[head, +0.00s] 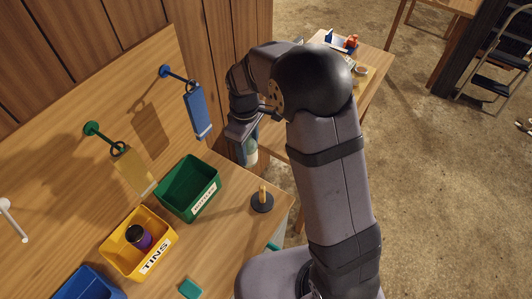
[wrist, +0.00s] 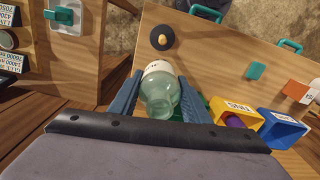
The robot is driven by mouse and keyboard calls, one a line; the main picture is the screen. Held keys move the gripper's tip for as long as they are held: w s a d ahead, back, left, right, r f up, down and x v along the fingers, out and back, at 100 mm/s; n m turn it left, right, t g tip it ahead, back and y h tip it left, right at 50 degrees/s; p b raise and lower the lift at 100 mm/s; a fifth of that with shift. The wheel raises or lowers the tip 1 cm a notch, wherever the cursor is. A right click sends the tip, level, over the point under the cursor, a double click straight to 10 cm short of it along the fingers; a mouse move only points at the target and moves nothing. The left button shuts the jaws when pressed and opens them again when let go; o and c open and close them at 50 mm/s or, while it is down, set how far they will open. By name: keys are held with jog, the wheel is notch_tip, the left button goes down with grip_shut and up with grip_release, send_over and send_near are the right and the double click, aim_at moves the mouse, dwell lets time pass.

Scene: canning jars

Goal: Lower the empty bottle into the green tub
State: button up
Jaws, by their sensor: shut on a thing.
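My gripper (wrist: 160,78) is shut on a pale green clear bottle (wrist: 160,100), with one blue finger on each side of it in the wrist view. A white band with dark print circles the bottle. In the head view the bottle (head: 250,153) shows only in part below my wrist; my arm hides the rest. The green tub (head: 205,196) stands on the bench with a white label on its front. The held bottle is to the right of the tub in the head view, outside it. In the wrist view only a sliver of the tub shows behind the right finger.
A yellow tub (head: 161,259) labelled TINS holds a dark tin (head: 138,237). A blue tub (head: 90,284) sits at its left. A black-based peg (head: 262,202) stands right of the green tub.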

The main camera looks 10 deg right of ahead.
jog(key=w+a+n+p, duration=0.1)
jog(key=w+a+n, duration=0.1)
jog(key=a+n, duration=0.9)
jog(key=w+a+r+n+p, duration=0.1)
jog(key=w+a+n, duration=0.2)
jog(key=a+n, duration=0.8)
jog(key=shift+w+a+n, duration=0.25)
jog(key=shift+a+n, duration=0.05)
jog(key=shift+n, duration=0.7)
jog(key=shift+f, duration=0.1)
notch_tip(320, 180, down, 10)
jog(key=b, duration=0.6)
jog(key=shift+b, duration=0.4)
notch_tip(320, 180, down, 10)
jog(key=b, duration=0.6)
jog(key=shift+f, duration=0.2)
jog(key=shift+f+b, duration=0.7)
jog(key=shift+f, duration=0.15)
dwell(1.1)
